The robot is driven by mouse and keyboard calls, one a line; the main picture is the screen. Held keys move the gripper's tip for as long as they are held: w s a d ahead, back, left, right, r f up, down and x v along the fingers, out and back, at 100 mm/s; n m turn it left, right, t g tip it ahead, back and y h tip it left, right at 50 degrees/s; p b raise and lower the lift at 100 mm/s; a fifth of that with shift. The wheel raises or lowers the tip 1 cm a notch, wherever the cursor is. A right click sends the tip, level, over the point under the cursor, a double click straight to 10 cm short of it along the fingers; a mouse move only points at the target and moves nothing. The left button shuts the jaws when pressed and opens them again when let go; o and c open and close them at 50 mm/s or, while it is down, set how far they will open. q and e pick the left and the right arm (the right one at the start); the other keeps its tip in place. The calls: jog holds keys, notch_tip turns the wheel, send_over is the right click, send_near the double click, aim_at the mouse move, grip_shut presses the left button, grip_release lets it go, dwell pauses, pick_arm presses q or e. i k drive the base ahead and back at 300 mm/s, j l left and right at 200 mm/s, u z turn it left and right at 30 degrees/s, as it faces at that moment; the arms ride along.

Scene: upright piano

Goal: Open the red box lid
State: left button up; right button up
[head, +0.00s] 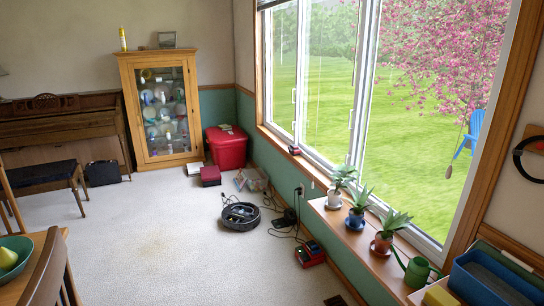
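A large red box (226,150) stands on the carpet in the far corner, between the glass-door cabinet and the window wall. Its lid (225,133) looks shut, and a small item lies on top. A smaller dark red box (210,176) sits on the floor in front of it. Neither of my grippers is in view.
A wooden cabinet (142,108) stands left of the red box, beside an upright piano (60,120). A round black robot vacuum (240,216), cables and a red device (310,254) lie along the window wall. A table and chairs occupy the lower left. The middle carpet is clear.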

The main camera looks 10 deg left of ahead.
aim_at(212, 172)
jog(key=i+j+u, duration=0.2)
jog(key=i+u, duration=0.15)
jog(key=i, duration=0.5)
jog(key=i+u, duration=0.3)
jog(key=i, duration=0.55)
jog(key=i+l+u, duration=0.35)
jog(key=i, duration=0.5)
jog(key=i+j+u, duration=0.1)
jog(key=i+u, duration=0.15)
jog(key=i, duration=1.3)
jog(key=i+j+z, duration=0.85)
jog(key=j, duration=0.35)
jog(key=i+j+z, duration=0.25)
jog(key=j, duration=0.25)
jog(key=i+j+z, duration=0.1)
jog(key=j, duration=0.45)
jog(key=i+j+z, duration=0.1)
jog(key=j, duration=0.45)
